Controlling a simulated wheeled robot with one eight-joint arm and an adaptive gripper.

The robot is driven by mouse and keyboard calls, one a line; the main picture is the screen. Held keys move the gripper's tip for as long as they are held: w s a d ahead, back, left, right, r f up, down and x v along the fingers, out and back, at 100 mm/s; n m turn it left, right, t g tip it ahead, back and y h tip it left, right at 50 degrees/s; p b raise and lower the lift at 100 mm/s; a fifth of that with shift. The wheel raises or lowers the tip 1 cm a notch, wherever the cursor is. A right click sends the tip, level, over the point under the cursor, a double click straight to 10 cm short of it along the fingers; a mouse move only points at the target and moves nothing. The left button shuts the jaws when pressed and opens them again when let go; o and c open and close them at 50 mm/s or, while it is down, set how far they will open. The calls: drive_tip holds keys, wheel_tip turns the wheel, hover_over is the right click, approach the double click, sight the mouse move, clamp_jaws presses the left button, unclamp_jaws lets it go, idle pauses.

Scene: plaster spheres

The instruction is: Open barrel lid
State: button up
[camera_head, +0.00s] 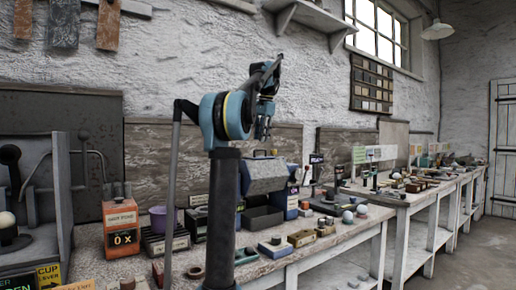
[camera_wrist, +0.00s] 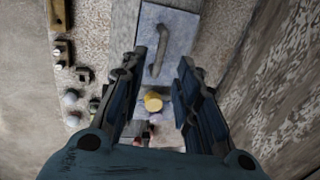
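The barrel (camera_head: 265,180) is a grey, flat-sided drum above the bench in the middle of the head view. A bar handle is on its top side. In the wrist view its blue-grey lid (camera_wrist: 178,25) lies below my gripper, with the curved handle (camera_wrist: 158,52) running roughly up and down the picture. My gripper (camera_head: 263,137) points down above the barrel, apart from it. In the wrist view my gripper (camera_wrist: 160,65) is open and empty, with the handle showing between its fingertips. Whether the lid is latched cannot be told.
A black tray (camera_head: 258,222) is below the barrel. An orange counter box (camera_head: 121,228) and a purple cup (camera_head: 160,220) stand to the left. Small blocks (camera_head: 275,248) and pale spheres (camera_head: 348,217) are on the bench to the right. A wall backs the bench.

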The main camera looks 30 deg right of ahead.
drive_tip(key=shift+w+a+f, duration=0.1)
drive_tip(key=shift+w+f, duration=0.15)
drive_tip(key=shift+f, duration=0.95)
drive_tip(key=shift+w+f, duration=0.2)
drive_tip(key=shift+f, duration=0.95)
